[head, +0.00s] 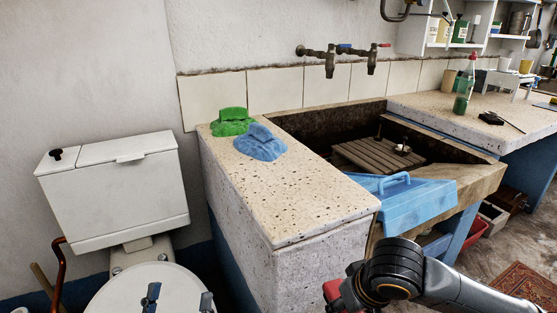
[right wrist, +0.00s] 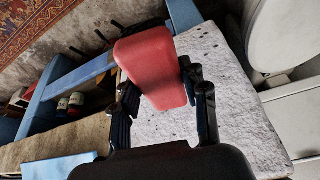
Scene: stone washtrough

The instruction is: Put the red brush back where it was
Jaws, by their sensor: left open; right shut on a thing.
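The red brush (right wrist: 152,62) is a rounded red block held between the fingers of my right gripper (right wrist: 160,98) in the right wrist view. In the head view only a bit of the red brush (head: 333,291) shows at the bottom, beside my right wrist and in front of the speckled stone slab (head: 290,195). My left gripper (head: 179,300) is open and empty at the bottom left; only its two fingertips show, over the toilet lid. A green brush (head: 232,120) and a blue brush (head: 260,144) sit side by side at the slab's back left.
The slab's front part is bare. Right of it is the trough (head: 330,128) with a slatted wooden board (head: 375,156) inside and a blue handled panel (head: 405,205) at its front. A toilet cistern (head: 115,190) stands left. A green bottle (head: 465,85) stands on the right counter.

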